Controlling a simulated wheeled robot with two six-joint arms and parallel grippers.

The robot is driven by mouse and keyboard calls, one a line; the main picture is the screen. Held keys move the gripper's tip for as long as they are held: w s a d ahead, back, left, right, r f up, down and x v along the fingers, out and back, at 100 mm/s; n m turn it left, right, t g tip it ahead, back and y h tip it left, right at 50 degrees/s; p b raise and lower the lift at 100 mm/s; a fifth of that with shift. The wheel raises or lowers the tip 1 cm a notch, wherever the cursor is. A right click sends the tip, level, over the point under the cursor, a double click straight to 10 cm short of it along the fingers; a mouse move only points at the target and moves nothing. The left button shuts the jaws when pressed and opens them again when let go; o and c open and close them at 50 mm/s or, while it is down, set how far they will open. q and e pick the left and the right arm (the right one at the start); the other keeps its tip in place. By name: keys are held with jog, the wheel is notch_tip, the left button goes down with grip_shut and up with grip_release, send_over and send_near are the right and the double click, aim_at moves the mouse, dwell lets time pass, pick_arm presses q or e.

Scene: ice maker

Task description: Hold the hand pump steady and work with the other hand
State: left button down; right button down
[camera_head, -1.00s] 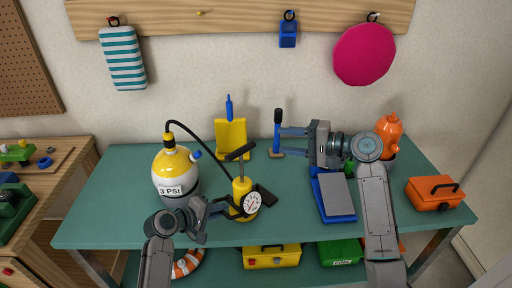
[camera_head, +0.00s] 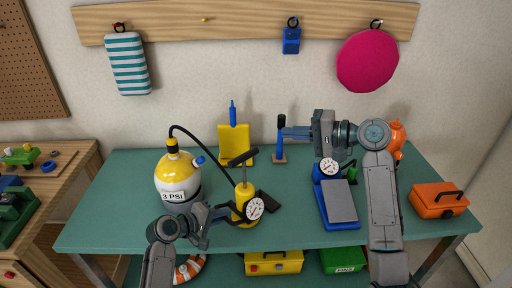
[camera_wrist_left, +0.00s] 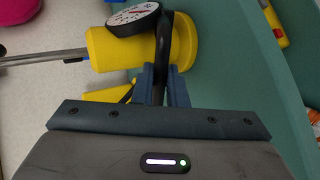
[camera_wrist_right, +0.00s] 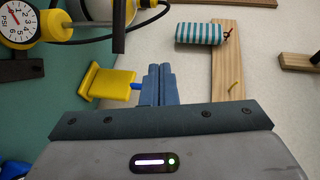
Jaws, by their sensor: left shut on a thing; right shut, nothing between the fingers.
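The yellow hand pump (camera_head: 240,194) stands upright near the table's front, with a black T-handle raised on its rod and a white gauge (camera_head: 254,208). My left gripper (camera_head: 226,211) is at its lower left side. In the left wrist view its fingers are shut on a dark bar (camera_wrist_left: 163,48) beside the pump's yellow body (camera_wrist_left: 185,40). My right gripper (camera_head: 286,132) is shut and empty, above and right of the pump's handle. In the head view its tips overlap a blue post with a black top (camera_head: 281,127); contact cannot be told.
A white and yellow tank (camera_head: 177,181) marked 3 PSI stands left of the pump, with a black hose rising from its top. A yellow stand (camera_head: 236,143) is behind the pump. A blue foot pump (camera_head: 338,205) and an orange toolbox (camera_head: 438,200) are to the right.

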notch_tip(320, 180, up, 4)
jog(key=w+n+g+h, duration=0.3)
jog(key=n+g, duration=0.3)
jog(key=n, duration=1.7)
send_near(244, 162)
jog(key=w+a+r, duration=0.2)
jog(key=a+r, duration=0.1)
jog(key=a, duration=0.1)
jog(key=f, duration=0.3)
jog(key=shift+w+f, duration=0.25)
jog(key=shift+f, duration=0.15)
notch_tip(244, 162, down, 8)
jog(key=shift+s, duration=0.15)
